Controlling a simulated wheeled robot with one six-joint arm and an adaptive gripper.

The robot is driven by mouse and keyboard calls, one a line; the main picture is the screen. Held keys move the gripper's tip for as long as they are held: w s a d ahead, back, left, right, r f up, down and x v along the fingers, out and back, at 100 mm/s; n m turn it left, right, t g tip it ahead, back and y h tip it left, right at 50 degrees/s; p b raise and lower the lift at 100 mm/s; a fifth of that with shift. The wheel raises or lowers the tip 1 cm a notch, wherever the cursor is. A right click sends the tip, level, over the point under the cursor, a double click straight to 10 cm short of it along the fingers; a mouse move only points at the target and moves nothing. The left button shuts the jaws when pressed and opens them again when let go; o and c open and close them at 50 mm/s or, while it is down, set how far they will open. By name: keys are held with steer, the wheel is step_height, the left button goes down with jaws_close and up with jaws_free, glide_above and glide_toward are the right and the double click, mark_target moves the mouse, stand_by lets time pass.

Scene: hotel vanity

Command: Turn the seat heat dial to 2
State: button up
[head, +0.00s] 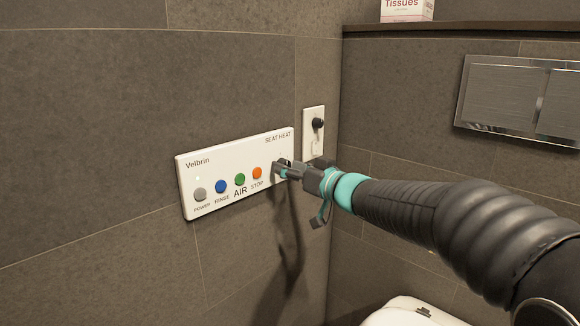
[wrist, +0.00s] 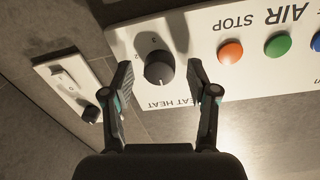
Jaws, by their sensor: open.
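The seat heat dial (wrist: 158,68) is a dark round knob on the white panel (head: 225,168). In the wrist view it lies between the two open fingers of my gripper (wrist: 160,76), with a visible gap on each side. In the head view my gripper (head: 282,168) is at the panel's right end, below the words SEAT HEAT, and mostly hides the dial.
Grey power (head: 200,194), blue rinse (head: 221,187), green air (head: 240,180) and orange stop (head: 257,173) buttons line the panel to the left. A white wall plate with a black knob (head: 318,124) is close on the right, near the wall corner. A metal flush plate (head: 500,95) is farther right.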

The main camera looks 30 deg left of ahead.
jaws_close()
steer(key=shift+f+b, duration=0.15)
steer(key=shift+b, duration=0.35)
steer(key=shift+w+m+g+b, duration=0.15)
steer(key=shift+m+b, duration=0.6)
steer(key=shift+m, duration=3)
steer(key=shift+s+m+g+b, duration=0.2)
steer(key=shift+m+b, duration=0.5)
steer(key=shift+m, duration=3.1)
steer(key=shift+w+m+g+b, duration=0.25)
steer(key=shift+m+b, duration=0.5)
steer(key=shift+m, duration=3)
